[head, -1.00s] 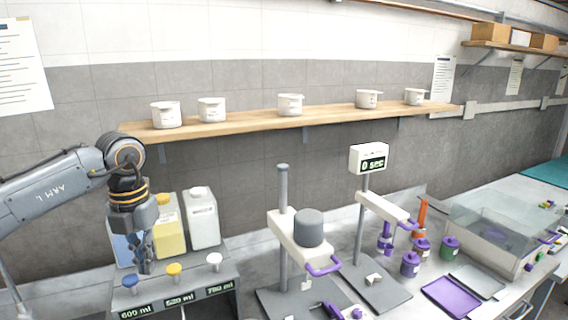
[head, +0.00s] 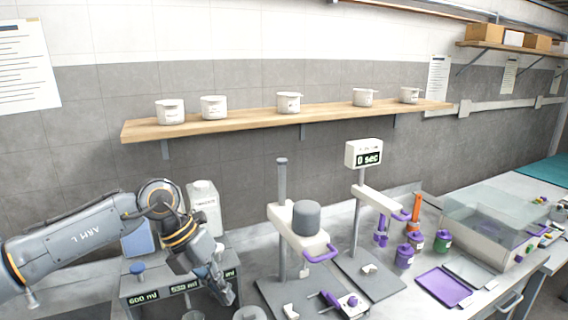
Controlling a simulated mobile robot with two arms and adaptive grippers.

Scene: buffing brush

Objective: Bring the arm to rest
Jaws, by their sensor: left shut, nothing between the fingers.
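My left arm comes in from the left, and its gripper (head: 226,292) points down and to the right in front of the dispenser. The gripper is shut and empty. A blue container (head: 138,240) and a white container (head: 204,205) show beside and behind the arm. My right gripper is not in view.
A stand with a grey weight (head: 307,218) and purple handle is right of the gripper. Another stand carries a "0 sec" display (head: 364,154). A purple tray (head: 444,287) and a clear tank (head: 490,222) are farther right. A wall shelf (head: 240,128) holds several white cups.

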